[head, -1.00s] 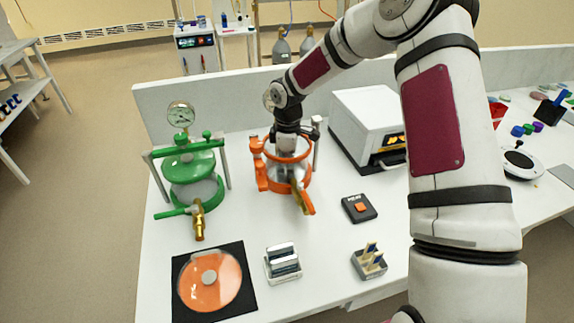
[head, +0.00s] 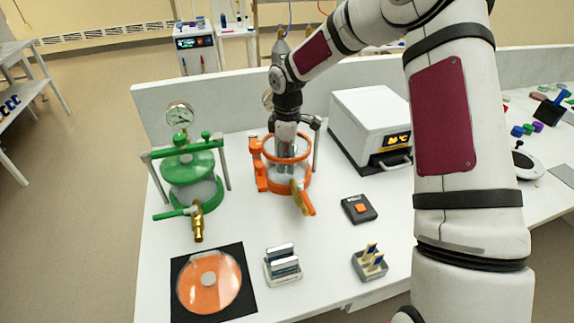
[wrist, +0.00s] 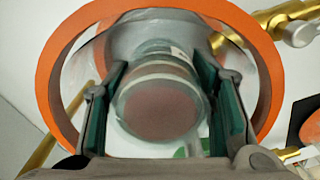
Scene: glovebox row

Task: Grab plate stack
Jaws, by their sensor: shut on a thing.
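The plate stack (wrist: 158,105) shows in the wrist view as a round, layered stack with a dull reddish-brown face. It sits between the two dark green finger pads of my gripper (wrist: 165,110), which is shut on it. The orange vessel (wrist: 252,45) rings them both. In the head view my gripper (head: 286,160) points down through the ring of the orange vessel (head: 262,178), with its fingers inside. The stack is hard to make out in the head view, and its height above the vessel's floor is hidden.
A green vessel with a gauge (head: 190,190) stands left. An orange disc (head: 208,290) lies on a black mat front left. A silver-slotted holder (head: 283,265), a small rack (head: 369,263), a button box (head: 358,208) and a white oven (head: 365,125) stand nearby. Table between them is bare.

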